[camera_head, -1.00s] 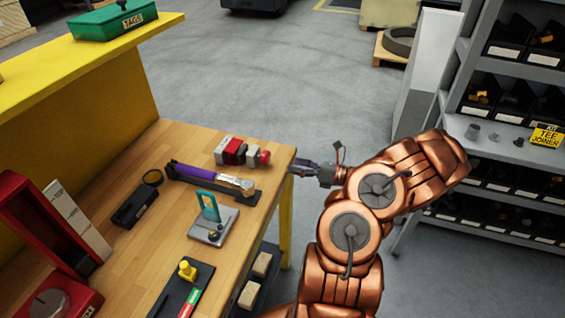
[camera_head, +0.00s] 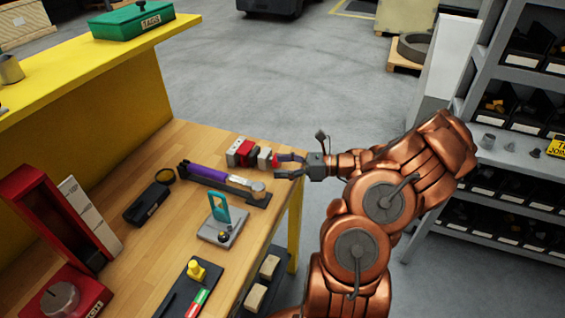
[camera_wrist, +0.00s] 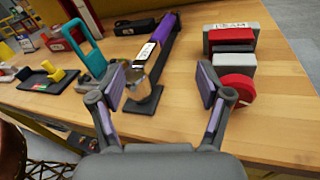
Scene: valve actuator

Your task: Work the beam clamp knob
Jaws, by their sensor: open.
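The beam clamp (camera_head: 243,151) is a red and grey block at the far right end of the wooden bench. It also shows in the wrist view (camera_wrist: 231,38), with a label on its far grey part. Its round red knob (camera_wrist: 240,86) faces me at the near end. My gripper (camera_head: 278,166) is open and empty at the bench's right edge, close to the knob. In the wrist view my gripper (camera_wrist: 160,76) has the knob to the right of its right finger, which overlaps the knob's left edge. I cannot tell whether they touch.
A purple-handled tool (camera_wrist: 165,30) in a black holder lies left of the clamp, its near end between my fingers in the wrist view. A teal padlock-like piece on a grey plate (camera_head: 217,228) stands nearer. Shelving (camera_head: 485,205) is at the right.

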